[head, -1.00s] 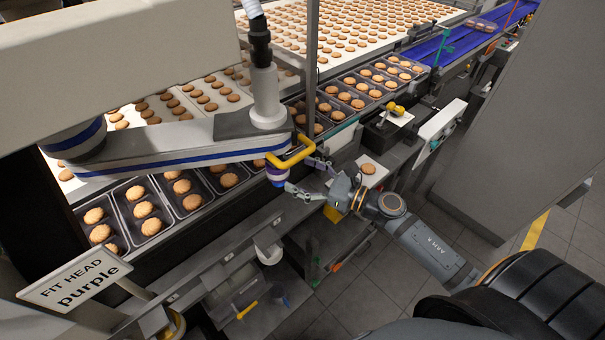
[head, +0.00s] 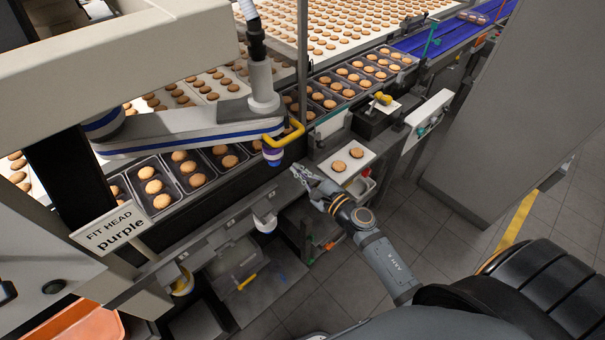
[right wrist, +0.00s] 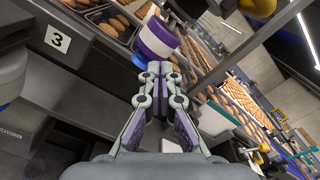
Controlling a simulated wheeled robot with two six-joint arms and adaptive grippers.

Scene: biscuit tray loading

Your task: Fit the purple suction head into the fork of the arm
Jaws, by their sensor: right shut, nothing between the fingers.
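The purple suction head (head: 273,154), with a white band and blue lower end, hangs at the end of the white arm (head: 190,131), just below and beside the yellow loop (head: 286,136). It shows large in the right wrist view (right wrist: 158,38), beyond the fingertips. How deep it sits in the fork is hidden. My right gripper (head: 294,169) is shut and empty, a little right of and below the head, apart from it. The fingertips meet in the right wrist view (right wrist: 160,68). My left gripper is not in view. A sign (head: 112,228) reads "FIT HEAD purple".
A white-and-blue head (head: 265,222) and a yellow one (head: 182,283) sit along the front ledge. Biscuit trays (head: 166,205) line the conveyor behind. The floor (head: 345,290) in front is clear.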

